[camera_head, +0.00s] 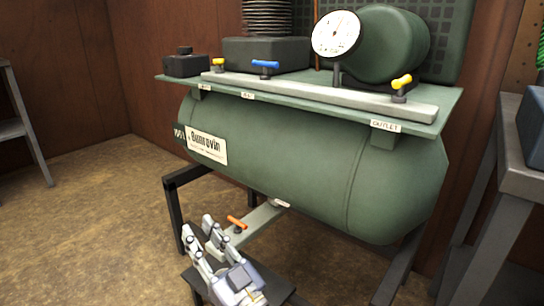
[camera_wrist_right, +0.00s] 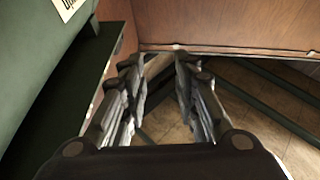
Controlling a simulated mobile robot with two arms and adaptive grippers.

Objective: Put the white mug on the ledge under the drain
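No white mug shows in either view. A drain valve with an orange handle (camera_head: 237,222) sits on a pale green bar (camera_head: 262,216) below the big green tank (camera_head: 300,165). A dark, low ledge (camera_head: 196,283) lies under it, partly hidden by my right arm. My right gripper (camera_head: 198,228) is in front of the tank's underside, just left of the orange handle in the head view. Its fingers also show in the right wrist view (camera_wrist_right: 158,65), spread apart with nothing between them. My left gripper is not in view.
The tank's top shelf carries a gauge (camera_head: 337,34), a blue valve handle (camera_head: 265,64) and yellow valve handles (camera_head: 402,81). Dark stand legs (camera_head: 172,215) flank the low space. A grey table (camera_head: 522,180) stands at right. The floor (camera_head: 90,220) at left is clear.

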